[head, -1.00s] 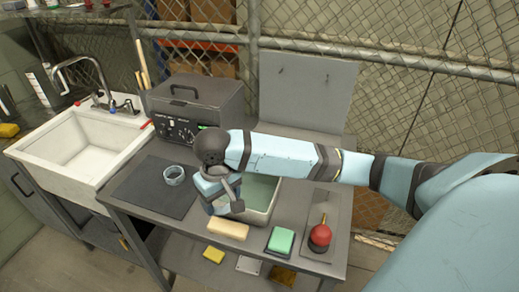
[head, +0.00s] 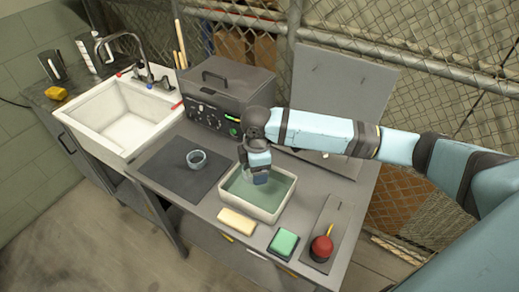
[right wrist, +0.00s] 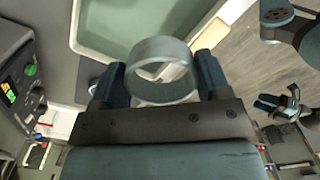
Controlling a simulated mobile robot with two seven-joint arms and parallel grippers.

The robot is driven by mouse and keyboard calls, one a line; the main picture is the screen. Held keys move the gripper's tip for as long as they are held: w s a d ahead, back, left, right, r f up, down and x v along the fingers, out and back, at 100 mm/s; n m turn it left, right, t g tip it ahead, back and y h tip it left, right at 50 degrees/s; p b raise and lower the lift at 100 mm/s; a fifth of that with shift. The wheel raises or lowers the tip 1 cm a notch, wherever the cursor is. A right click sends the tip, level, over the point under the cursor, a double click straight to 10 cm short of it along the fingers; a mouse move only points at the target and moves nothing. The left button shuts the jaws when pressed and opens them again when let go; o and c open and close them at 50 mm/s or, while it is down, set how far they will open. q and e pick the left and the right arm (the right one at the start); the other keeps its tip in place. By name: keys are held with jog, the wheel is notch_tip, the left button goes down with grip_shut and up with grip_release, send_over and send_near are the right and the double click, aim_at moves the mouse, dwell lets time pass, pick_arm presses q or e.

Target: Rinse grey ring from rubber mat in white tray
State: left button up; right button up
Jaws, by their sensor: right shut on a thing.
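A blue-grey ring (head: 197,159) lies on the dark rubber mat (head: 165,180), left of the white tray (head: 222,199). The tray holds greenish liquid. My right gripper (head: 259,180) points down over the tray's interior. It is shut on a grey ring (right wrist: 160,66), seen between its fingers in the right wrist view. Whether this ring touches the liquid I cannot tell. The tray also shows in the right wrist view (right wrist: 77,28). What looks like my left gripper (right wrist: 280,105) is small at the right of that view, its jaws unclear.
A cream sponge (head: 237,222), a green-topped block (head: 283,243) and a red-topped bottle (head: 321,248) line the bench's front. A grey machine (head: 228,98) stands behind the mat. A white sink (head: 127,115) is at the left. A wire fence stands behind the bench.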

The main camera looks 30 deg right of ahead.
jog(key=n+p, duration=0.1)
jog(key=n, duration=0.1)
jog(key=w+d+n+p, duration=0.1)
jog(key=n, duration=0.2)
jog(key=w+d+n+p, duration=0.1)
jog(key=n, duration=0.2)
jog(key=shift+w+r, duration=0.1)
jog(key=shift+r, duration=0.15)
pick_arm(q)
notch_tip(320, 180, up, 4)
pick_arm(e)
jog(key=n, duration=0.1)
jog(key=b, duration=0.7)
send_near(260, 192)
jog(key=shift+a+f, duration=0.25)
jog(key=shift+f, duration=1)
notch_tip(260, 192, down, 2)
jog(key=shift+f+b, duration=0.25)
jog(key=shift+b, duration=0.2)
jog(key=shift+f, duration=0.7)
pick_arm(q)
notch_tip(260, 192, down, 8)
jog(key=shift+d, duration=0.45)
jog(key=shift+r, duration=0.25)
